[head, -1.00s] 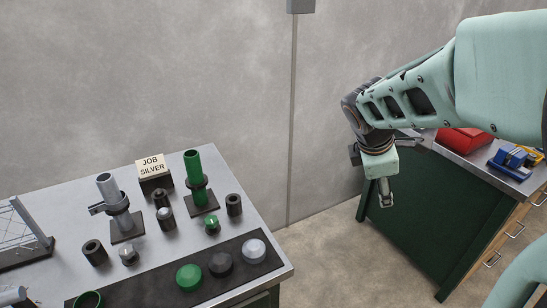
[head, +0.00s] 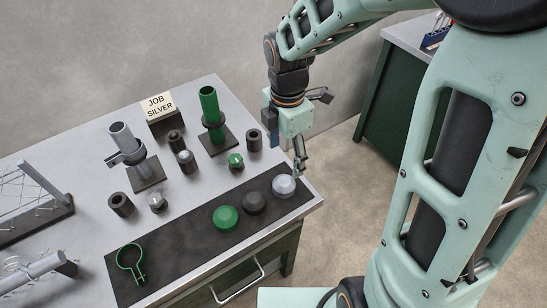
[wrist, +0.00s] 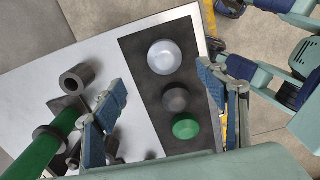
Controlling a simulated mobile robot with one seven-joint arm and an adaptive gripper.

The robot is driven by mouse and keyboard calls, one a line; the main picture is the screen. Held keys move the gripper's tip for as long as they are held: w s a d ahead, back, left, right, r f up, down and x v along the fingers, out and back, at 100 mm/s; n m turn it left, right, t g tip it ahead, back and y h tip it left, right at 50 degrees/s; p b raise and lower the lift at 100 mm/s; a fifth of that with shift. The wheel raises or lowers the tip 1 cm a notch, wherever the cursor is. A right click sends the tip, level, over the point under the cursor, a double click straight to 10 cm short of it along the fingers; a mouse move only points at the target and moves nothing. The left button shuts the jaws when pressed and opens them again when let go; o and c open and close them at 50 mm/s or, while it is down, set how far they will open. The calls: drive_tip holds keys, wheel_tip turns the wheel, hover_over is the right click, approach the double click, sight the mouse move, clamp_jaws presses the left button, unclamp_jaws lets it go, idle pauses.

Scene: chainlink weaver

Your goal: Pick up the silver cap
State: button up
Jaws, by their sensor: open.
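The silver cap (head: 284,186) is a pale grey dome at the right end of the dark mat (head: 180,240). It also shows in the wrist view (wrist: 165,57), at the top of a row with a dark grey cap (wrist: 175,98) and a green cap (wrist: 186,126). My gripper (head: 300,166) points down near the table's right corner, close to the silver cap in the head picture. In the wrist view its blue-padded fingers (wrist: 163,85) are wide apart with nothing between them. The silver cap appears beyond the fingertips, apart from them.
A green tube (head: 209,104) and a silver tube (head: 123,140) stand in holders. Several small dark cylinders and knobs stand between them and the mat. A sign (head: 158,105) reads "JOB SILVER". A green ring clamp (head: 130,258) lies at the mat's left end. A wire mesh frame (head: 40,200) is at far left.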

sight(284, 180)
drive_tip(key=shift+s+a+f, duration=0.25)
drive_tip(key=shift+a+f, duration=0.1)
drive_tip(key=shift+a, duration=0.2)
wheel_tip(284, 180, down, 5)
drive_tip(key=shift+d+f, duration=0.1)
drive_tip(key=shift+s+d+f, duration=0.1)
drive_tip(key=shift+d+f, duration=0.1)
drive_tip(key=shift+f, duration=1.1)
drive_tip(key=shift+s+d+f, duration=0.1)
drive_tip(key=shift+d+f, duration=0.1)
drive_tip(key=shift+f, duration=1.05)
drive_tip(key=c, duration=1.3)
drive_tip(key=shift+o, duration=0.2)
drive_tip(key=shift+r, duration=0.15)
